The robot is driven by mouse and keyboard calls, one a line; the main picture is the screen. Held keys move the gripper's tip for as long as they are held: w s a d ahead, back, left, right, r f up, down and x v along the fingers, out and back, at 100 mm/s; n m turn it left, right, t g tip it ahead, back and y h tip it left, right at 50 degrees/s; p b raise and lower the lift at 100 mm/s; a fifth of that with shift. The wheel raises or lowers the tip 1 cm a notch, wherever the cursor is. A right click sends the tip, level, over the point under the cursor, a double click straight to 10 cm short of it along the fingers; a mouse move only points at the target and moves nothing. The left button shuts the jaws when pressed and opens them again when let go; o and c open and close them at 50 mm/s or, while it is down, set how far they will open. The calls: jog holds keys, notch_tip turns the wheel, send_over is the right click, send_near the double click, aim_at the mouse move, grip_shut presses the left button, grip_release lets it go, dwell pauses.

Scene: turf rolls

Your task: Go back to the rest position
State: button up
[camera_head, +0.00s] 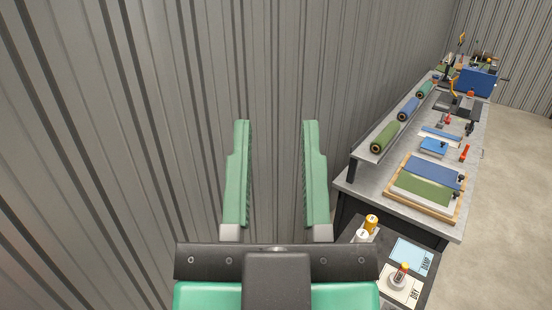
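My gripper (277,175) is in the lower middle of the head view. Its two green fingers are wide apart. Nothing is between them; only the grey corrugated wall shows behind. The gripper is left of the workbench and apart from everything on it. No rest position is marked in view.
The workbench (432,215) runs along the right, with a raised shelf holding a green roll (384,137), a blue roll (408,108) and another green roll (425,89). A wooden tray (415,206) lies in front. A dark side table with cards (412,256) stands lower right. The corrugated wall (200,80) fills the left.

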notch_tip(320, 180, up, 2)
jog(key=shift+w+r+p, duration=0.1)
jog(key=shift+r+p, duration=0.1)
jog(key=shift+p, duration=1.05)
